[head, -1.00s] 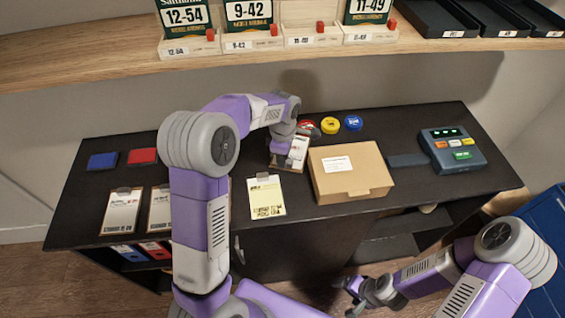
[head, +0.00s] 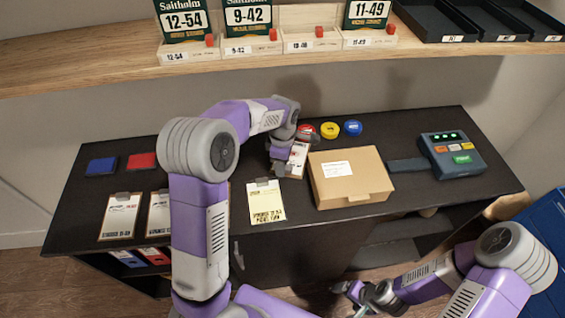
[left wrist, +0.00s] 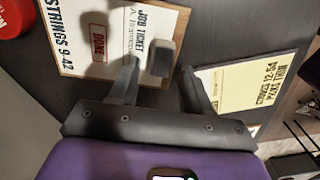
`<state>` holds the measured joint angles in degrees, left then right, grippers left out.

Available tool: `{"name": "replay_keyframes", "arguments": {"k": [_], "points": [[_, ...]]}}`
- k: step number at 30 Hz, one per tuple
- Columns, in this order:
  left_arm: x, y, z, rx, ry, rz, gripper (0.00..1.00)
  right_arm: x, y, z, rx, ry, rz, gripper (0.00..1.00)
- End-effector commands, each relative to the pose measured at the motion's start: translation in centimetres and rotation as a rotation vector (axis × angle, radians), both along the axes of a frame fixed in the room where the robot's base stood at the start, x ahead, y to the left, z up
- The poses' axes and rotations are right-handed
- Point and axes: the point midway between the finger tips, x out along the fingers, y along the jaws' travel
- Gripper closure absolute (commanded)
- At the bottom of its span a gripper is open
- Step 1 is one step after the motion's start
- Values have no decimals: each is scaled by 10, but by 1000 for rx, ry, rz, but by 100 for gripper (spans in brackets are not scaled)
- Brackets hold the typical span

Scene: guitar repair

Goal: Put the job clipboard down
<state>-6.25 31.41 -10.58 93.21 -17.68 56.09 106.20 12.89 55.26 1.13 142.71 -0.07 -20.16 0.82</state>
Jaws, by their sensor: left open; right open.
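The job clipboard (head: 298,158) lies on the dark bench top, just left of the cardboard box. In the left wrist view, the job clipboard (left wrist: 115,28) shows a white job ticket with a red DONE stamp, a "STRINGS 9-42" line and a grey clip. My left gripper (head: 279,168) is beside its clip end. In the left wrist view, my left gripper (left wrist: 160,75) has its fingers spread, one on each side of the clip, with no visible grip on it. My right gripper (head: 368,300) is open and empty, low in front of the bench.
A clipboard with a yellow sheet (head: 265,203) lies close by, nearer the front edge. The cardboard box (head: 350,180) stands to the right. Red (head: 306,130), yellow (head: 330,130) and blue (head: 353,128) round items lie behind. Two more clipboards (head: 120,215) (head: 159,212) lie left.

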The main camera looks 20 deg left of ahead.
Motion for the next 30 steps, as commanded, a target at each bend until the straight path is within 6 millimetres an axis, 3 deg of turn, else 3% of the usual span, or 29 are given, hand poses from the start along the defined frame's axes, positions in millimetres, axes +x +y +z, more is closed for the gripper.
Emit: {"name": "replay_keyframes", "arguments": {"k": [6,12,30], "points": [[1,0,41,0,-5,0,52,0,0,13,0,0,0,16],[1,0,67,0,-4,0,52,0,0,19,0,0,0,16],[0,0,73,-1,-1,0,52,0,0,20,0,0,0,16]]}}
